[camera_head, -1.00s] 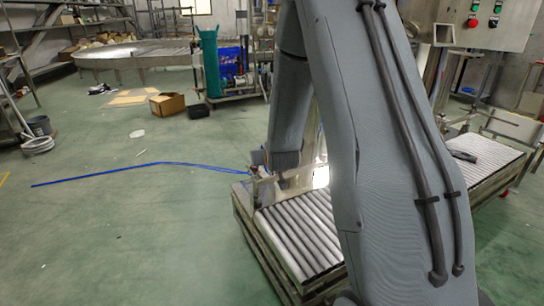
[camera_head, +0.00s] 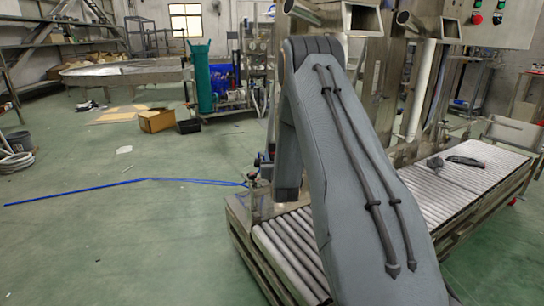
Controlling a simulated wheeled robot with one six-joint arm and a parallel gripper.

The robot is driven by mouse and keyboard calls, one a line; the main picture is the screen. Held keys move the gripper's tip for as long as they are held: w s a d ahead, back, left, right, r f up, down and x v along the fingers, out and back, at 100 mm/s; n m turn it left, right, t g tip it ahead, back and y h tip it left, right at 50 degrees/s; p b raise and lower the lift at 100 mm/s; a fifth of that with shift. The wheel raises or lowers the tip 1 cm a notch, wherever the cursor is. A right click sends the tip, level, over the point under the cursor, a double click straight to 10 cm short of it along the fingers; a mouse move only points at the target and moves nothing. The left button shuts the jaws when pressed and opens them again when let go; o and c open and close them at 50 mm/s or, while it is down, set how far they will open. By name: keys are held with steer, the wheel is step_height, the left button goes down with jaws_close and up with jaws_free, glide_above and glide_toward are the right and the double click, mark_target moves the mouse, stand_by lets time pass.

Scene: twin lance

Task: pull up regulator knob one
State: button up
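I cannot make out regulator knob one for certain. A small upright fitting (camera_head: 253,182) with dark and bluish parts stands at the left end of the roller conveyor, and a blue hose runs up to it. It is too small to tell a knob on it. My grey arm rises from the bottom right to an elbow at top centre, then bends down behind its own upper link. The lower end of the forearm is just right of the fitting. My gripper is hidden or cannot be made out.
The roller conveyor (camera_head: 285,238) runs behind my arm to the right, with dark objects (camera_head: 464,161) on it. Steel uprights and a control box (camera_head: 498,22) stand behind it. The blue hose (camera_head: 120,184) lies on the open green floor at left. A cardboard box (camera_head: 157,120) lies farther back.

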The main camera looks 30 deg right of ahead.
steer(key=shift+x, duration=1.2)
steer(key=shift+a, duration=0.15)
jaws_close()
steer(key=shift+r+p, duration=0.4)
steer(key=shift+r, duration=0.25)
steer(key=shift+w, duration=0.1)
jaws_free()
steer(key=shift+r, duration=0.1)
